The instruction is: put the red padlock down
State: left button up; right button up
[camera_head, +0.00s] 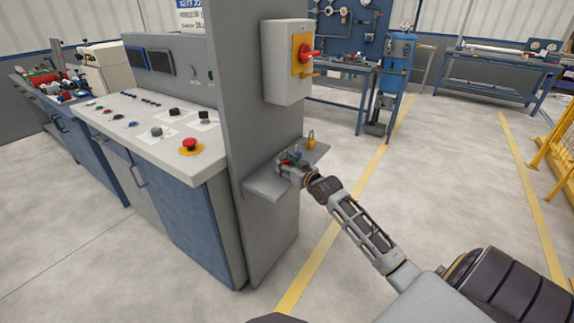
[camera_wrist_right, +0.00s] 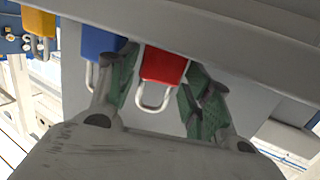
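The red padlock (camera_wrist_right: 163,65) is between the green-padded fingertips of my right gripper (camera_wrist_right: 163,80) in the right wrist view. Its shackle points toward the camera side, and its body meets the line of the grey shelf's edge (camera_wrist_right: 230,45). The fingers are close to both sides of the body; whether they press on it is unclear. In the head view my right gripper (camera_head: 289,168) is at the shelf (camera_head: 262,187) on the grey panel and mostly hides the red padlock. My left gripper is not in view.
A blue padlock (camera_wrist_right: 100,42) is close beside the red one, just outside one finger. A yellow padlock (camera_head: 310,140) stands farther along the shelf. A switch box (camera_head: 284,65) with a red handle is on the panel above.

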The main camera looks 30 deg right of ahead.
aim_at(286, 163)
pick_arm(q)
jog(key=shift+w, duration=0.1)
pick_arm(e)
jog(key=shift+r, duration=0.15)
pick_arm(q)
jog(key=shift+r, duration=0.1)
pick_arm(e)
jog(key=shift+s, duration=0.15)
jog(key=shift+s, duration=0.4)
jog(key=shift+s+r+p, duration=0.2)
jog(key=shift+s+p, duration=0.1)
jog(key=shift+s, duration=0.65)
jog(key=shift+s+r, duration=0.1)
jog(key=shift+s, duration=0.5)
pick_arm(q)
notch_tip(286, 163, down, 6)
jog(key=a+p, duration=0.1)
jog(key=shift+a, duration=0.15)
pick_arm(e)
jog(key=s+r, duration=0.1)
jog(key=s, duration=0.6)
jog(key=shift+s, duration=0.3)
